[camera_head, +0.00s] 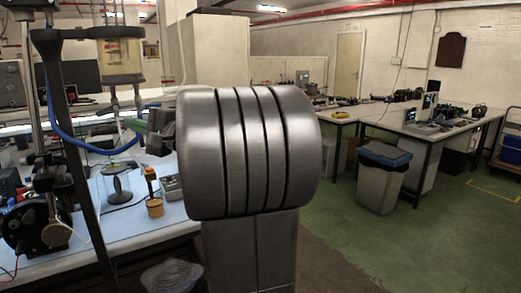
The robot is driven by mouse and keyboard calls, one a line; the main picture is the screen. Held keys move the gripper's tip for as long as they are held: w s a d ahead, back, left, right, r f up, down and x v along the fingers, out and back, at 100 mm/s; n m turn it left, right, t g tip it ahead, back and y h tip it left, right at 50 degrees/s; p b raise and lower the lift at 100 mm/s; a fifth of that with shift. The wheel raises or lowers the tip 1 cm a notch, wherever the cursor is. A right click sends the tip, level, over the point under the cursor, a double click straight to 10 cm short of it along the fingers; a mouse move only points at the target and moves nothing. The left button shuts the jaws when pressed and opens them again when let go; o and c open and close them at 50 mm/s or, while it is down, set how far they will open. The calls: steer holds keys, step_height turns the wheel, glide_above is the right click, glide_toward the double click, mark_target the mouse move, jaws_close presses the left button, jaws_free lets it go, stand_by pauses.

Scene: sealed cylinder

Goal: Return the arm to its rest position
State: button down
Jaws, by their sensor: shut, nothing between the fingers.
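A large grey, ribbed, rounded part of my arm (250,150) fills the middle of the head view, on top of a grey upright part of mine. It stands close to the camera and hides part of the bench behind it. My gripper does not show in this view. A clear glass vessel (118,186) stands on the blue-white bench top (150,228) at left. A larger glass cylinder with end caps (121,58) is held higher up, at upper left.
A dark stand (75,150) with a blue hose rises at left near the bench. A grey bin with a blue lid (382,178) stands on the right. Green floor (400,245) at lower right is clear.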

steer(key=d+n+p, duration=0.1)
steer(key=p, duration=0.1)
steer(key=d+r+g+h+p, duration=0.1)
steer(key=p, duration=0.2)
steer(key=shift+w+r+n+p, duration=0.2)
steer(key=shift+n+p, duration=0.1)
steer(key=shift+n, duration=0.1)
steer(key=shift+s+f, duration=0.1)
